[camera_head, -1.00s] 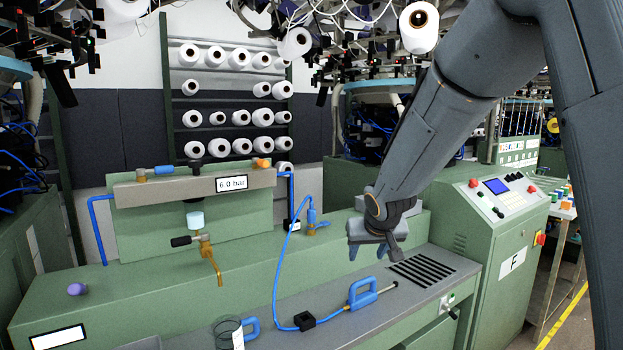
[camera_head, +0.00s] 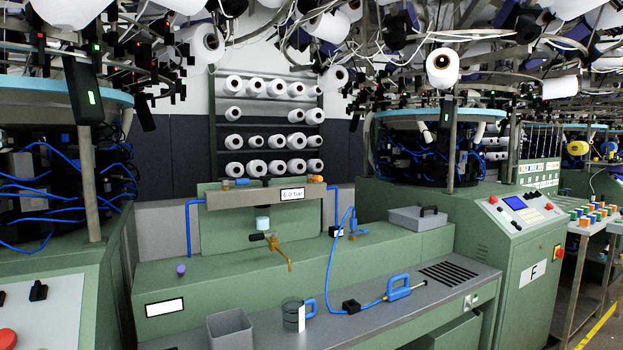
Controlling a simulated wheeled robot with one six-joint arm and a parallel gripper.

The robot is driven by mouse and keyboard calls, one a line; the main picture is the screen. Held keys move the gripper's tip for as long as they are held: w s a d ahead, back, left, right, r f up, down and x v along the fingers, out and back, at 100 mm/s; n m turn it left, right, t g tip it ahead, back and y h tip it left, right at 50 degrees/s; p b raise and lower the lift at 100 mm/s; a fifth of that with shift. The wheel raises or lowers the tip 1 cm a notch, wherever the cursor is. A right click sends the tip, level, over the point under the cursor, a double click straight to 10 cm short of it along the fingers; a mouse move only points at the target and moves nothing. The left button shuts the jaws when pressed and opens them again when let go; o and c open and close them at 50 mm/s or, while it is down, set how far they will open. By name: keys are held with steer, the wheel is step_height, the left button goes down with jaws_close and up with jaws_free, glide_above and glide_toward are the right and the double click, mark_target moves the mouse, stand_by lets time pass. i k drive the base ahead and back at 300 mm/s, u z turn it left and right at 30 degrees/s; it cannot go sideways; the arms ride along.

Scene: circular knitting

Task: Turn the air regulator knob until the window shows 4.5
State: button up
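The air unit is a grey bar (camera_head: 232,199) on a green upright panel on the bench. Its white display window (camera_head: 292,194) reads 6.0 bar. A small black knob (camera_head: 266,181) stands on top of the bar, and a pale blue-white bowl (camera_head: 263,224) hangs below it. I cannot be sure that this black piece is the regulator knob. Orange (camera_head: 316,179) and blue (camera_head: 242,182) fittings also sit on the bar. My gripper and arm are out of view.
A brass valve with a black lever (camera_head: 257,237) sits in front of the panel. A control cabinet (camera_head: 532,262) stands right.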

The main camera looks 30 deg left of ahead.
mark_target(265, 179)
steer(key=u, duration=1.35)
steer(key=i, duration=0.85)
steer(key=u, duration=0.55)
